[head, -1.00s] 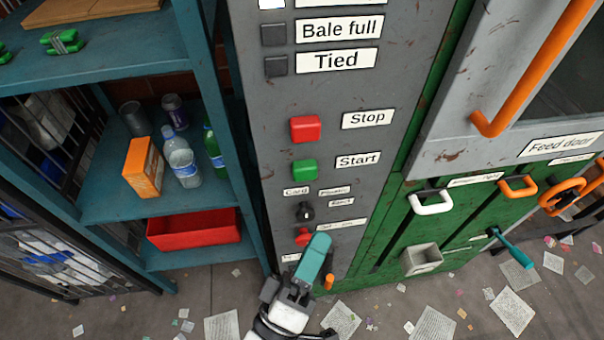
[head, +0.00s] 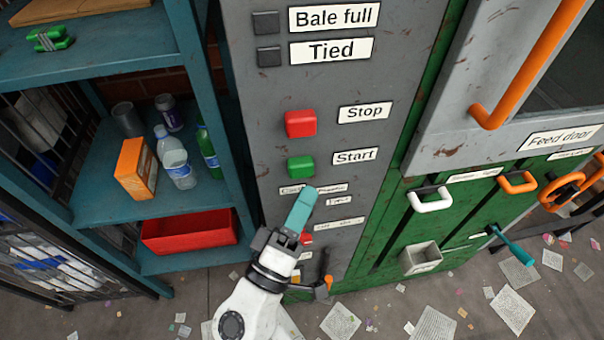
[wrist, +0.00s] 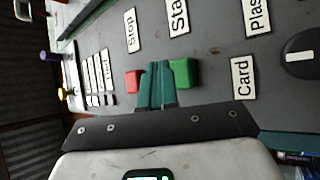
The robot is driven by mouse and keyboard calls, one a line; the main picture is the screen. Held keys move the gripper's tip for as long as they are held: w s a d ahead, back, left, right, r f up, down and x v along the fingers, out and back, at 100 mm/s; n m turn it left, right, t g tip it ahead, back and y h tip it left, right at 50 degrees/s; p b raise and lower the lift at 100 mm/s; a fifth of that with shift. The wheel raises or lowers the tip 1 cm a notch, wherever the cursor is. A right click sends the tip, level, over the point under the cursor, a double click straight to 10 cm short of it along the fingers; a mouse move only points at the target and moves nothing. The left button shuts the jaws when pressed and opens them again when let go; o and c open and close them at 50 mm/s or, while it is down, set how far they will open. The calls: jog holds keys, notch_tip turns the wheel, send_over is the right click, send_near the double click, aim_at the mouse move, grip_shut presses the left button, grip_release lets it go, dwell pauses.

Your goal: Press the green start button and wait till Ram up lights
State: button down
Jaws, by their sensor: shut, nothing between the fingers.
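The green start button (head: 300,166) is on the grey control panel (head: 330,85), beside the "Start" label (head: 356,156) and below the red stop button (head: 300,123). My gripper (head: 303,200) is shut and empty, with its teal fingers pointing up just below the start button in the head view. In the wrist view, the shut fingers (wrist: 158,75) appear between the red stop button (wrist: 133,81) and the green button (wrist: 184,73), partly covering the green one. I cannot tell whether they touch it. The Ram up lamp cannot be made out in the head view.
Dark lamps for "Bale full" (head: 266,22) and "Tied" (head: 269,55) sit above the buttons. A small red knob (head: 306,239) is behind my gripper. Teal shelves (head: 95,212) stand to the left. The feed door's orange handle (head: 530,65) is at right.

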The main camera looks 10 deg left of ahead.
jog(key=shift+w+a, duration=0.15)
jog(key=shift+w, duration=0.45)
jog(key=shift+w+b, duration=0.2)
jog(key=shift+b, duration=0.4)
dwell(1.2)
jog(key=shift+w+a, duration=0.1)
jog(key=shift+w, duration=0.1)
